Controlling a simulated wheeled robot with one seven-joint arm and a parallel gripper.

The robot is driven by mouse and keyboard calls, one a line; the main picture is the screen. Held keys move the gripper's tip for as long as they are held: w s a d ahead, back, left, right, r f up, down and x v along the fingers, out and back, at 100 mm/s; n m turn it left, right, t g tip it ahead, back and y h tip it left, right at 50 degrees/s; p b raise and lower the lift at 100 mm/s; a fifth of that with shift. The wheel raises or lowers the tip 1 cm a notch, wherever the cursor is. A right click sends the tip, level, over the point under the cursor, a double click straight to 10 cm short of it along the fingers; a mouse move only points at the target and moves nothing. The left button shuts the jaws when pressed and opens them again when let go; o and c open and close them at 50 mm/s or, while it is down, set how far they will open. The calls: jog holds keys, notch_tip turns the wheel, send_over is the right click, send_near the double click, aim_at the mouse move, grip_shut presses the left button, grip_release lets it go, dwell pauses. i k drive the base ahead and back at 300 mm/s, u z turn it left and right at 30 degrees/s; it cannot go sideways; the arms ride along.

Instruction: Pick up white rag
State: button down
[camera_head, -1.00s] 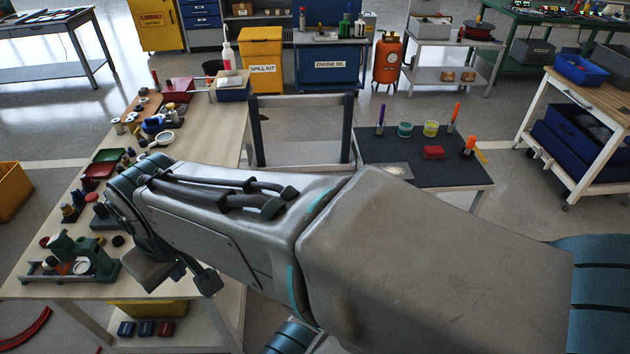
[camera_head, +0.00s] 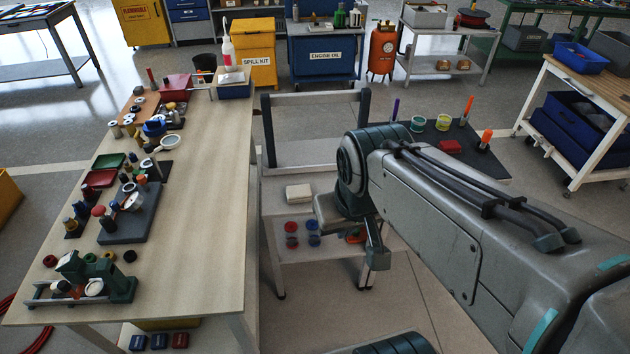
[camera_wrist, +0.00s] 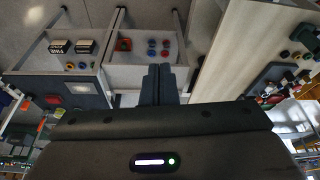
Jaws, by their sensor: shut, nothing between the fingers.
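A small pale, folded cloth-like pad (camera_head: 299,193), which looks like the white rag, lies on the low small table (camera_head: 275,215) between the long workbench and the dark-topped table. The pad is not visible in the wrist view, probably hidden behind the fingers.
Red and blue rings (camera_head: 291,227) lie on the low table near my gripper. An upright grey frame (camera_head: 315,130) stands behind it. The long workbench (camera_head: 200,230), crowded along its left side, stands left. The dark-topped table (camera_head: 430,135) with cups and markers is at right.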

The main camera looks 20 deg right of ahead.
aim_at(297, 194)
jog(key=z, duration=2.2)
jog(key=i, duration=1.6)
jog(key=u, duration=3.4)
jog(key=i, duration=0.5)
jog(key=u, duration=0.05)
